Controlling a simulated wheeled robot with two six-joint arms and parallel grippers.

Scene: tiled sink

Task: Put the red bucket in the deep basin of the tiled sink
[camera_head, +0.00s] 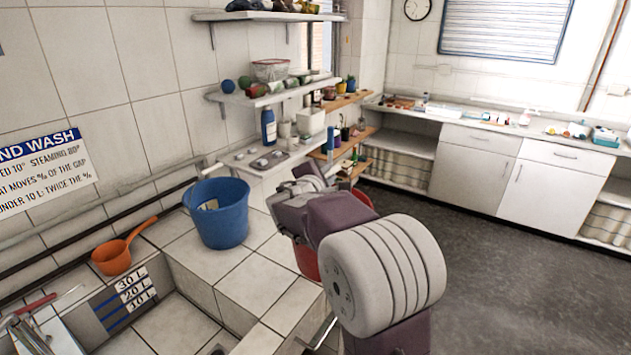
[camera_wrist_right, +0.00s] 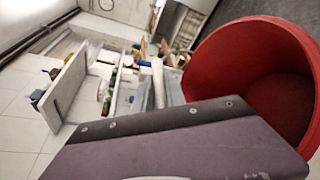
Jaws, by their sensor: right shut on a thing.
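The red bucket (camera_head: 306,262) is mostly hidden behind my right arm in the head view, at the front right edge of the tiled sink. In the right wrist view its open mouth and inner wall (camera_wrist_right: 245,65) fill the right side. My left gripper is not in view.
A blue bucket (camera_head: 218,222) stands on the tiled ledge between the basin and my right gripper. An orange pot with a handle (camera_head: 112,258) sits on the ledge left of it. Shelves with bottles stand behind.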

